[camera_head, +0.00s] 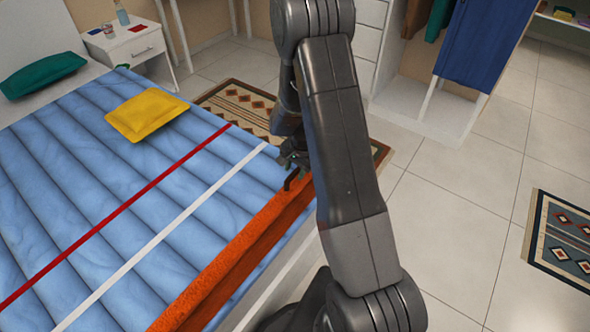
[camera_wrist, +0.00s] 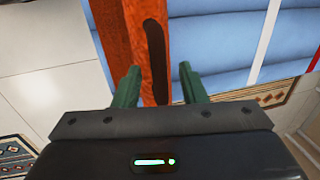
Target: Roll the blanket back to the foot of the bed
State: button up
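The blanket (camera_head: 232,258) is a narrow orange strip or roll along the foot edge of the blue bed (camera_head: 110,170). It also shows in the wrist view (camera_wrist: 128,38), with a dark elongated mark, perhaps a shadow, on it. My gripper (camera_head: 292,178) is at the blanket's far end, partly hidden by my arm in the head view. In the wrist view its two green fingers (camera_wrist: 160,72) are spread apart, with the blanket's end between or beneath them. A gap shows beside the right finger. I cannot tell whether the left finger touches the blanket.
A red line (camera_head: 120,212) and a white line (camera_head: 160,238) cross the bed. A yellow cushion (camera_head: 147,114) and a green cushion (camera_head: 42,75) lie on it. A nightstand (camera_head: 130,42) and patterned rug (camera_head: 240,105) are beyond. Tiled floor on the right is mostly clear.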

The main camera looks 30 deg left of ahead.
jog(key=shift+f, duration=0.15)
jog(key=shift+c, duration=0.2)
grip_shut()
jog(key=shift+s+d+f+b, duration=0.1)
jog(key=shift+d+b, duration=0.4)
jog(key=shift+d, duration=0.35)
jog(key=shift+o, duration=0.2)
grip_release()
jog(key=shift+d, duration=0.1)
jog(key=shift+r, duration=0.2)
notch_tip(320, 180, up, 13)
jog(key=d+p, duration=0.1)
jog(key=d, duration=0.1)
jog(key=shift+d+r, duration=0.15)
jog(key=shift+d, duration=0.15)
jog(key=shift+s, duration=0.1)
